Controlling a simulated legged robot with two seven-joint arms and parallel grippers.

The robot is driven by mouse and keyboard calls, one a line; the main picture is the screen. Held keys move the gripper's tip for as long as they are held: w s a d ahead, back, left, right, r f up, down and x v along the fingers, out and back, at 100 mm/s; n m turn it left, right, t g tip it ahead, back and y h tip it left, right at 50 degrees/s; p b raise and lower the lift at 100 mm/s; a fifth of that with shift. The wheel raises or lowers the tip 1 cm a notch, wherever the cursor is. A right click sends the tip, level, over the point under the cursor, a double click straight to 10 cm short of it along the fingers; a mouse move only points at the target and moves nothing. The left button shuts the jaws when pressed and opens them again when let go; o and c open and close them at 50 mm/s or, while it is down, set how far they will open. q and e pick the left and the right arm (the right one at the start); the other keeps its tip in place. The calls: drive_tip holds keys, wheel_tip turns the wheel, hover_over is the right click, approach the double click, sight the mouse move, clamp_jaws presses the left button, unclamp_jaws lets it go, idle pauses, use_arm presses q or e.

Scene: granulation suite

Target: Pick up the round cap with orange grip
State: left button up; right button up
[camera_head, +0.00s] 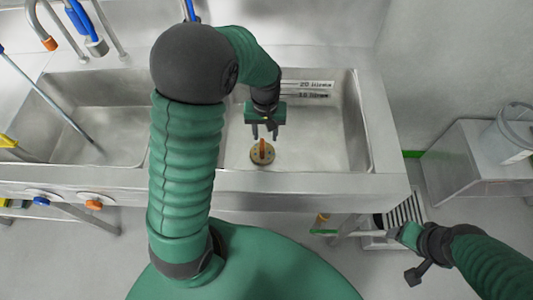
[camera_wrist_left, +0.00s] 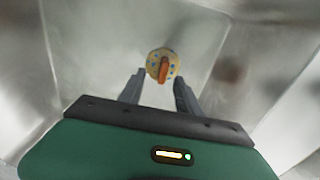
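The round cap with its orange grip (camera_head: 262,153) sits on the floor of the right-hand sink basin, near the front wall. It also shows in the left wrist view (camera_wrist_left: 163,65), pale yellowish with dots and an upright orange grip across it. My left gripper (camera_head: 264,137) reaches down into the basin, above and just behind the cap. Its two fingers (camera_wrist_left: 158,88) are apart with nothing between them, and the cap appears beyond their tips. My right gripper (camera_head: 408,255) is low at the right, outside the sink, and its fingers are not clear.
A second basin (camera_head: 100,110) with a thin rod is at left. A faucet (camera_head: 85,25) stands behind it. A bucket (camera_head: 508,135) sits on a metal stand at right.

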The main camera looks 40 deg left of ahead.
use_arm(q)
hover_over(262, 144)
drive_tip(key=f, duration=0.5)
drive_tip(key=shift+s+d, duration=0.2)
drive_tip(key=shift+d, duration=0.15)
drive_tip(key=f, duration=0.1)
drive_tip(key=a+f, duration=0.1)
drive_tip(key=a+f+b, duration=0.1)
drive_tip(key=shift+w+f, duration=0.1)
drive_tip(key=shift+f, duration=0.25)
drive_tip(key=shift+w+d+f, duration=0.15)
drive_tip(key=shift+d+f, duration=0.75)
drive_tip(key=shift+d, duration=0.35)
drive_tip(key=shift+a, duration=0.4)
drive_tip(key=c, duration=0.3)
drive_tip(key=shift+a+f, duration=0.15)
drive_tip(key=shift+a, duration=0.4)
clamp_jaws()
drive_tip(key=shift+d, duration=0.6)
drive_tip(key=shift+a, duration=0.4)
use_arm(e)
drive_tip(key=shift+w+a+f, duration=0.2)
drive_tip(key=shift+a+f, duration=0.15)
drive_tip(key=shift+a, duration=0.35)
drive_tip(key=shift+w+a+f, duration=0.2)
drive_tip(key=shift+a+f, duration=0.15)
drive_tip(key=shift+a, duration=0.3)
